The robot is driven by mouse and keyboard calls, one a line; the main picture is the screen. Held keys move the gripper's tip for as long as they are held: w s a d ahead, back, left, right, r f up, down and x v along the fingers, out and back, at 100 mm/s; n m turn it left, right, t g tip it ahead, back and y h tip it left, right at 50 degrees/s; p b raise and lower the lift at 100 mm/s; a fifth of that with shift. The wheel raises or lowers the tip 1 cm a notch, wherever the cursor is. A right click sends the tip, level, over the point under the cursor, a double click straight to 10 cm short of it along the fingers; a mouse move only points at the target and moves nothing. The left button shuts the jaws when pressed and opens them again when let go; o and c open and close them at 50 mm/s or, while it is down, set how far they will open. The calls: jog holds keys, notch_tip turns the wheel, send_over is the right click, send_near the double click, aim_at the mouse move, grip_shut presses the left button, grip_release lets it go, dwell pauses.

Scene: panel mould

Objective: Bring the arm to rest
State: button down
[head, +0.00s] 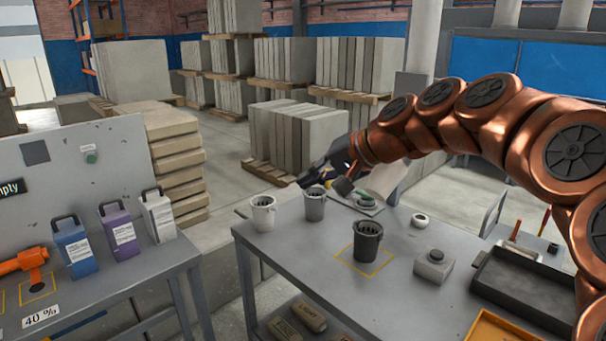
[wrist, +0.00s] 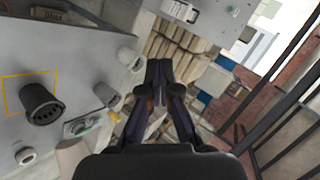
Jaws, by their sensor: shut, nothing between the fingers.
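My copper arm reaches in from the right in the head view. My gripper (head: 318,180) is above the far edge of the grey table (head: 420,310), close over a grey bucket (head: 314,206). In the wrist view my gripper (wrist: 158,62) has its dark fingers together with nothing between them. The fingers point past the table edge toward the floor area. A white bucket (head: 263,214) stands left of the grey one, and a dark bucket (head: 367,243) stands in a yellow square.
A left bench (head: 110,300) holds blue (head: 72,245), purple (head: 119,231) and white (head: 158,216) jugs. A grey button box (head: 434,265) and a dark tray (head: 533,297) lie on the right of the table. Concrete panels (head: 298,138) stand behind on the floor.

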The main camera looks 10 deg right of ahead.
jog(key=s+a+f+n+g+h, duration=0.3)
jog(key=s+a+f+g, duration=0.15)
jog(key=s+f, duration=0.8)
jog(key=s+d+f+n+g+h, duration=0.1)
jog(key=s+d+f+g+h, duration=0.1)
jog(key=s+f, duration=0.4)
jog(key=s+d+f+n+g+h, duration=0.1)
jog(key=s+d+f, duration=0.4)
jog(key=s, duration=1.2)
jog(key=shift+d+f+g+h, duration=0.3)
jog(key=shift+f+g+h, duration=0.25)
jog(key=shift+g+h, duration=0.35)
